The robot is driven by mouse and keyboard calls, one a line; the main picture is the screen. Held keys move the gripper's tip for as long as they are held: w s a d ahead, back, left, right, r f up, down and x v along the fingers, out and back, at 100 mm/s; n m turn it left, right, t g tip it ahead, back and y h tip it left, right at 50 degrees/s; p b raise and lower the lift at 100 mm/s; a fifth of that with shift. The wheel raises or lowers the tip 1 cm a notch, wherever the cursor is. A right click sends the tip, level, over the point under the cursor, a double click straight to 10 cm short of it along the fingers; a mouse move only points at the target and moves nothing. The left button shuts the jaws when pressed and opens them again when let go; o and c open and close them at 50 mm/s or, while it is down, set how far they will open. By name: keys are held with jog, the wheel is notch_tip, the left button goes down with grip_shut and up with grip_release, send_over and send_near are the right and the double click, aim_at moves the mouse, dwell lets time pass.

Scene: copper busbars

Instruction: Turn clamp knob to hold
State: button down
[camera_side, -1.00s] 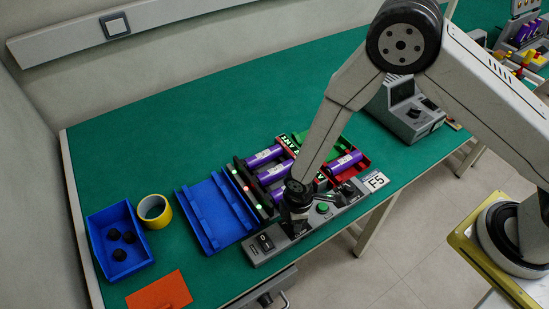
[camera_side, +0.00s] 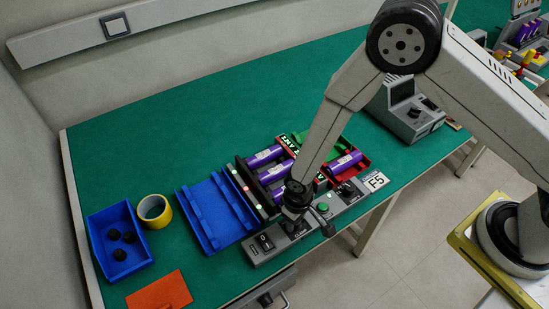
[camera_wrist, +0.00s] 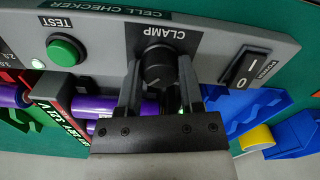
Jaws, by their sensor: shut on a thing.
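The black clamp knob (camera_wrist: 158,72) sits under the CLAMP label on the grey cell checker panel (camera_wrist: 95,28) in the wrist view. My gripper (camera_wrist: 158,85) has one finger on each side of the knob and is shut on it. In the side view my gripper (camera_side: 296,213) is over the front panel (camera_side: 270,250), and it hides the knob there. Purple cells (camera_side: 272,174) lie in the checker behind the panel.
A green TEST button (camera_wrist: 66,50) and a black power rocker switch (camera_wrist: 245,68) flank the knob. An empty blue tray (camera_side: 216,210), yellow tape roll (camera_side: 154,210) and blue bin with black parts (camera_side: 118,245) are to the left.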

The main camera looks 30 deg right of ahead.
jog(key=shift+m, duration=0.5)
jog(key=shift+c, duration=1.2)
grip_release()
jog(key=shift+r, duration=0.15)
jog(key=shift+r, duration=3.75)
